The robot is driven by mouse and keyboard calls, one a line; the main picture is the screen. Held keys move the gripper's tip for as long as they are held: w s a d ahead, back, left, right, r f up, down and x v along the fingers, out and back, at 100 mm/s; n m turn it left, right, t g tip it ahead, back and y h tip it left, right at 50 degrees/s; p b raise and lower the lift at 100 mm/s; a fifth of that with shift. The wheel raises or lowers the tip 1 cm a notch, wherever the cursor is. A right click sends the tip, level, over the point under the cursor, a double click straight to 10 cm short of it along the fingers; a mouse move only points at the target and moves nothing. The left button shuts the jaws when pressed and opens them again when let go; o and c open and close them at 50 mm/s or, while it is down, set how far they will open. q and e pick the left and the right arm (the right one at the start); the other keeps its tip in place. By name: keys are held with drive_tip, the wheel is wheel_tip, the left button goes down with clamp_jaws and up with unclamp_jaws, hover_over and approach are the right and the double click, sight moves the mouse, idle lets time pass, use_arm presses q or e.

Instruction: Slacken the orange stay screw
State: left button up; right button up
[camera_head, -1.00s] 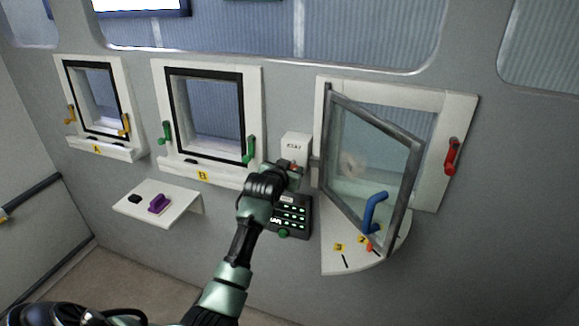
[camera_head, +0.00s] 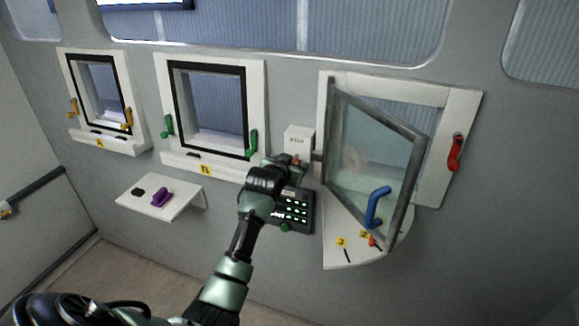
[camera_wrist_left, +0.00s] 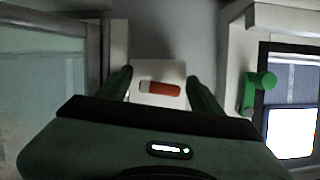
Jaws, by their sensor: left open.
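The orange screw (camera_wrist_left: 165,89), with a pale left end, sits on a small white box on the wall. My left gripper (camera_wrist_left: 160,82) is open, with one finger on each side of the screw and a gap on both sides. A hinged window (camera_head: 370,150) with a blue handle (camera_head: 377,206) stands swung open to the right of the box. My right gripper is not in view.
A dark panel with lit buttons (camera_head: 293,209) is just below the gripper. A white quarter-round shelf (camera_head: 338,257) with yellow tags and a small orange-red piece (camera_head: 372,241) lies under the open window. A green-handled window (camera_head: 210,105) and a shelf with a purple object (camera_head: 162,196) are left.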

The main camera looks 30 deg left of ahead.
use_arm(q)
drive_tip(key=b+v, duration=0.1)
drive_tip(key=v, duration=0.6)
drive_tip(key=shift+s+b, duration=0.2)
drive_tip(key=shift+b, duration=0.2)
